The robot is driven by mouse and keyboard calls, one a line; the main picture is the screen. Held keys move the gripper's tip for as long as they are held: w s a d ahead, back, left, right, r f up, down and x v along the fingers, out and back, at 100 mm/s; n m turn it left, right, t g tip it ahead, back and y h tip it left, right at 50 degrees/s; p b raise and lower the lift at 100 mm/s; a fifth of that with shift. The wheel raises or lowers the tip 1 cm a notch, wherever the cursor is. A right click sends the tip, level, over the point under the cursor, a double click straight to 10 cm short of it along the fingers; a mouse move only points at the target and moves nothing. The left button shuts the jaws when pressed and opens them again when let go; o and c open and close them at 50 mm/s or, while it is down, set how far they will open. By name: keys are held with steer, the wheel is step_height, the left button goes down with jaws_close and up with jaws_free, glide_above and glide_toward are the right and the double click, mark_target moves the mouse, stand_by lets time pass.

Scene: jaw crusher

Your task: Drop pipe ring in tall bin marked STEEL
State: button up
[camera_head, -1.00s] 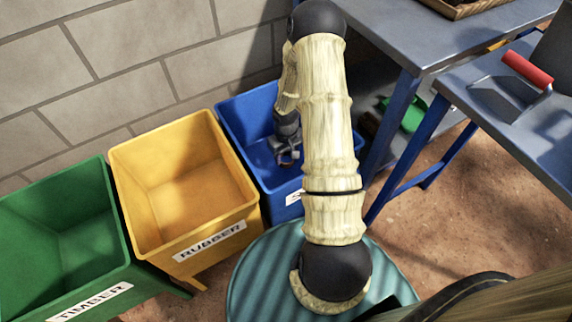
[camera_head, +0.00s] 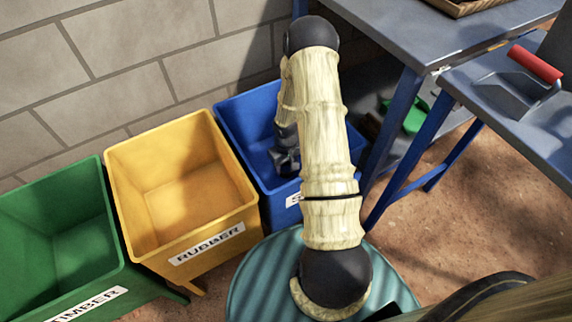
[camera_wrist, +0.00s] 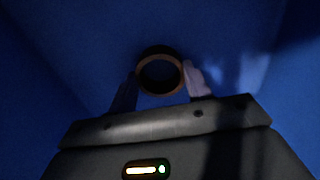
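The blue bin (camera_head: 243,118) stands against the wall. My arm covers most of its label, and only a first letter S shows. My gripper (camera_head: 287,163) reaches down inside this bin. In the wrist view, the pipe ring (camera_wrist: 160,52), dark with a brownish rim, sits between the two fingertips of my gripper (camera_wrist: 160,78), with a finger against each side. Blue bin walls surround it there. In the head view the ring cannot be made out.
A yellow bin marked RUBBER (camera_head: 192,243) and a green bin marked TIMBER (camera_head: 118,262) stand to the left. A grey table (camera_head: 405,35) with blue legs is close to the right of the blue bin. A red-handled tool (camera_head: 534,65) lies on another grey table.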

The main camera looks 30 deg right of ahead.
steer(key=o, duration=0.4)
steer(key=shift+r, duration=0.1)
step_height(320, 180, up, 12)
steer(key=p, duration=0.5)
steer(key=shift+p, duration=0.4)
steer(key=s+a+r+t, duration=0.1)
steer(key=s+a+r, duration=0.3)
steer(key=r, duration=0.3)
steer(key=s+a+r, duration=0.4)
steer(key=a+r, duration=0.1)
steer(key=r, duration=0.3)
steer(key=s+a+r+t, duration=0.1)
steer(key=s+a+r, duration=0.3)
steer(key=r, duration=0.3)
steer(key=shift+s+a+r+t, duration=0.2)
steer(key=shift+a+r+t, duration=0.05)
steer(key=shift+a+t, duration=0.05)
